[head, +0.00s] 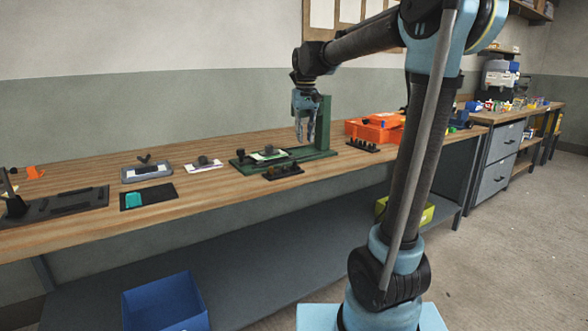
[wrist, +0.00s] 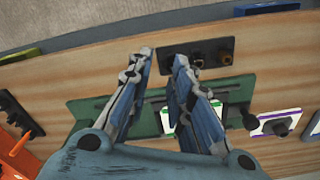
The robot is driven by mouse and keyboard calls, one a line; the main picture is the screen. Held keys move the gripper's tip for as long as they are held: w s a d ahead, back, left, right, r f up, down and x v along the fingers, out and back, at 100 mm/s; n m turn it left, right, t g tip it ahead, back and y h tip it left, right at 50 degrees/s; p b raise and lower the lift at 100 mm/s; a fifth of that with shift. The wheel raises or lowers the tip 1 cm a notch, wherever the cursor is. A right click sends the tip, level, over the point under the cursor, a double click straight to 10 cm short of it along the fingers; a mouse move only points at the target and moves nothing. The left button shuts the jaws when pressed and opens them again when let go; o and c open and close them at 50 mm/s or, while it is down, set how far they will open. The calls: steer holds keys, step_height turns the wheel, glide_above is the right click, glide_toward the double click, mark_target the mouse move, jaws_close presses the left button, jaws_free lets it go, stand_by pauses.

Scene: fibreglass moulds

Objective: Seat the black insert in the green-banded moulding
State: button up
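The green-banded moulding (head: 268,156) is a small pale piece with green edges on a dark green fixture (head: 322,150) on the bench. In the wrist view the moulding (wrist: 231,111) is partly hidden behind my fingers. A dark knob shows by it. A black plate with knobs (head: 284,172) lies in front of the fixture and also shows in the wrist view (wrist: 216,48). I cannot tell which black part is the insert. My gripper (head: 304,142) points down above the fixture, fingers apart and empty; they also show in the wrist view (wrist: 163,56).
A purple-edged piece with a black knob (head: 203,163) and a grey tray (head: 147,173) stand to the left. A black mat (head: 163,194) bears a teal block. An orange case (head: 374,130) and a black rack (head: 362,146) stand right. The fixture's upright post is close beside my gripper.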

mark_target(295, 162)
steer(key=w+a, duration=0.3)
steer(key=f, duration=1.1)
steer(key=shift+a, duration=0.25)
jaws_close()
